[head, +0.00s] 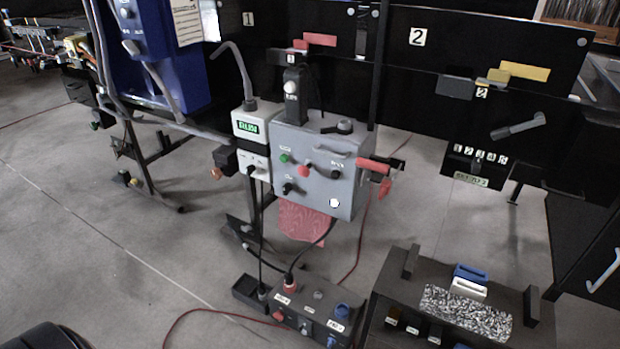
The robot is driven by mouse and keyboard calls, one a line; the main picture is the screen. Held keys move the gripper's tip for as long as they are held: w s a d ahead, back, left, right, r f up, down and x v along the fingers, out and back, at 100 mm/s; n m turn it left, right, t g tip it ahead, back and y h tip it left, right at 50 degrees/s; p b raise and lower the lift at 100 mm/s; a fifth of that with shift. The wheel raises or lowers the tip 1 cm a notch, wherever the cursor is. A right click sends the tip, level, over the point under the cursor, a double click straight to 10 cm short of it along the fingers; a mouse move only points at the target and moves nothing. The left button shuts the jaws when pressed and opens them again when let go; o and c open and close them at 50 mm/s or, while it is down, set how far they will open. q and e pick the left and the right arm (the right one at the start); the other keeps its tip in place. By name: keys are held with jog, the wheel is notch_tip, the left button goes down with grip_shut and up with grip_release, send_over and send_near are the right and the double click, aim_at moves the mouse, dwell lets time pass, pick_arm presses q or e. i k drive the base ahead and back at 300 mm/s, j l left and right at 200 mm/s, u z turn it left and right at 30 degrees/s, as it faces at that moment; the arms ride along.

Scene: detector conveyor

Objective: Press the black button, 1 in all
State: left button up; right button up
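A grey control box (345,200) stands in the middle of the head view. Its front carries a green button (284,158), a red button (305,172), a small dark button (335,174) at the right with a label above it, and a black knob or switch (288,188) lower left. The dark parts are small, so I cannot tell for sure which is a push button. A round white spot (334,203) is at the lower right of the face. Neither of my grippers is in view.
A white box with a green display (247,127) adjoins the grey box on the left. A red-handled part (373,164) sticks out on its right. Below are a dark socket box (317,298) with cables and a black bench (385,288). The grey floor at left is mostly clear.

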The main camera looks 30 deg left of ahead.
aim_at(335, 173)
jog(key=i+j, duration=0.15)
jog(key=j, duration=0.25)
jog(key=i+j, duration=0.1)
jog(key=j, duration=0.25)
jog(key=i+j, duration=0.15)
jog(key=j, duration=0.25)
jog(key=i+j, duration=0.1)
jog(key=j, duration=0.3)
jog(key=i+j, duration=0.15)
jog(key=j, duration=0.25)
jog(key=i+j, duration=0.1)
jog(key=j, duration=0.25)
